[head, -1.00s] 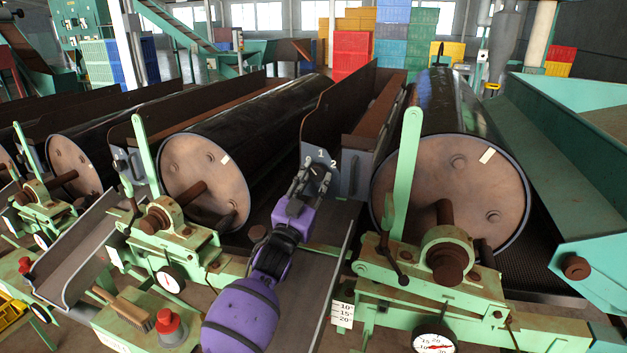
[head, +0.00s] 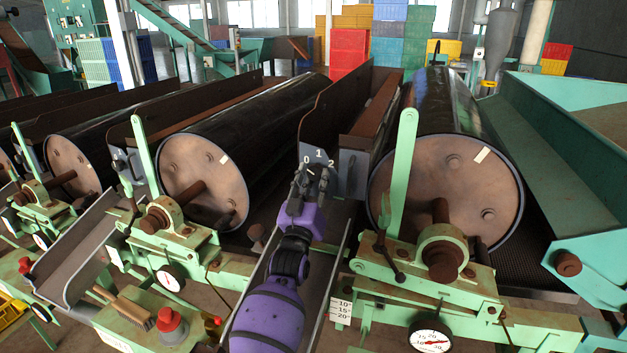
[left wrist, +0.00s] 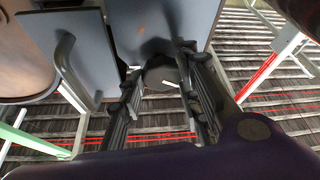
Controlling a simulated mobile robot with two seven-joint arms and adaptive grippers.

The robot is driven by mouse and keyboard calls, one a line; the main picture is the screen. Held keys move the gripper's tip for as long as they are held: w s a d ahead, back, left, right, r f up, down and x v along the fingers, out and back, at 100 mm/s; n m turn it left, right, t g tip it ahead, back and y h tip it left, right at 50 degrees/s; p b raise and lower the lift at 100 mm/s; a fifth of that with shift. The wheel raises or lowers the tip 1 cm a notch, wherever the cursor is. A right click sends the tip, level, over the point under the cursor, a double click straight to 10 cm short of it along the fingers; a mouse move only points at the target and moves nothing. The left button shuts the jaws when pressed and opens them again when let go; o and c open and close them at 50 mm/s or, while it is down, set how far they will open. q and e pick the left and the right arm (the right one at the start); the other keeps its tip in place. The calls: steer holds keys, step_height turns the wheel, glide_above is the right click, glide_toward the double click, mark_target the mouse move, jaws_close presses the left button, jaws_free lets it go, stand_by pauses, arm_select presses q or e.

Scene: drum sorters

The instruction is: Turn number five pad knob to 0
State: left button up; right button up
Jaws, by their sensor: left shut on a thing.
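The knob (left wrist: 158,76) is dark and round with a white mark, on a grey panel (head: 345,178) at the end of a trough wall. The panel carries the white numerals 0, 1 and 2 above the knob. My left gripper (head: 311,181) reaches it from the front and is shut on the knob, one finger on each side. In the left wrist view the fingers (left wrist: 162,98) flank the knob. The fingers hide much of the knob in the head view, and I cannot tell which numeral its mark meets. My right gripper is not in view.
A large drum (head: 440,185) with a green lever (head: 403,165) stands right of the panel, another drum (head: 205,180) to the left. Below my left arm is a grey chute (head: 325,275). A green box with a brush (head: 125,308) and a red button (head: 171,322) is at lower left.

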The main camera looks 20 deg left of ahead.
arm_select(q)
steer(key=shift+d+r, duration=0.15)
steer(key=shift+d, duration=0.1)
steer(key=o, duration=0.8)
steer(key=shift+o, duration=1.3)
steer(key=shift+s+a+f, duration=0.1)
steer(key=shift+s+f, duration=0.15)
steer(key=shift+s, duration=0.15)
steer(key=v, duration=1.1)
